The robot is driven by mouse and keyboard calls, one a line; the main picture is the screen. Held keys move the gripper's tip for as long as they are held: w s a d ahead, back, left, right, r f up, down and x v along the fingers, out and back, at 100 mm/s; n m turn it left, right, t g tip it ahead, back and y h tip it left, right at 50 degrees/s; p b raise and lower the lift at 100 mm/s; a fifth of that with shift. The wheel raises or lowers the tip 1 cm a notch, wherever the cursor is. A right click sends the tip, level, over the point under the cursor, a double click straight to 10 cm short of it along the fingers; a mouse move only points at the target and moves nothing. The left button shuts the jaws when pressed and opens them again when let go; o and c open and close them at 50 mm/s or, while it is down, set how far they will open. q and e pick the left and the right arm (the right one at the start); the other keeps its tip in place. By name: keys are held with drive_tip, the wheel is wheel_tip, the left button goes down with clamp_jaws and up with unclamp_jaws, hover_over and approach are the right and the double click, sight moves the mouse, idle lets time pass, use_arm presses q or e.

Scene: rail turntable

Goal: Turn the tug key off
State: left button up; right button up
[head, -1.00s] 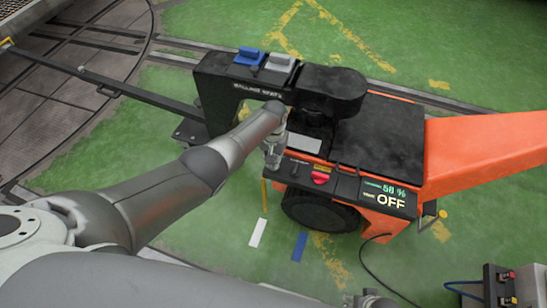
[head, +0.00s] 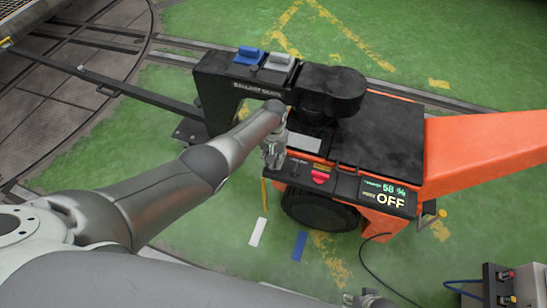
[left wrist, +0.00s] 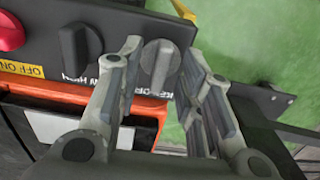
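The orange and black tug (head: 380,135) stands on the green floor, with its control panel (head: 345,187) facing me. Its display (head: 384,193) reads 58 % and OFF. In the left wrist view, the grey key knob (left wrist: 160,62) sits on the black panel above a partly hidden KEY label. My left gripper (left wrist: 165,65) is open, with one finger on each side of the key knob. Contact is not clear. In the head view, this gripper (head: 275,150) is at the panel's left end and hides the key. Part of my right gripper (head: 368,299) shows at the bottom edge.
A black knob (left wrist: 78,45) is close left of the key in the left wrist view, with a red button (left wrist: 8,32) beyond. Blue (head: 249,56) and grey (head: 279,64) blocks sit on the tug's top. A cable crosses the floor at right.

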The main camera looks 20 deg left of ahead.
drive_tip(key=shift+a+r, duration=0.1)
use_arm(q)
wheel_tip(320, 180, up, 12)
idle(0.8)
idle(0.4)
drive_tip(key=s+f+t, duration=0.1)
drive_tip(key=s+f, duration=1.4)
drive_tip(key=f, duration=0.2)
drive_tip(key=s+a+f+p, duration=0.2)
drive_tip(key=s+p, duration=0.3)
drive_tip(key=s, duration=0.7)
drive_tip(key=s+a+f+m+p, duration=0.1)
drive_tip(key=s+p, duration=0.4)
drive_tip(key=s, duration=0.7)
drive_tip(key=s+a+f+m+p, duration=0.1)
drive_tip(key=s+a+f+p, duration=0.2)
drive_tip(key=s, duration=0.9)
drive_tip(key=f+p, duration=0.1)
drive_tip(key=p, duration=0.2)
drive_tip(key=shift+a, duration=0.25)
use_arm(e)
drive_tip(key=s+d+g, duration=0.1)
drive_tip(key=s+d, duration=0.2)
drive_tip(key=s, duration=1.3)
drive_tip(key=shift+s, duration=0.4)
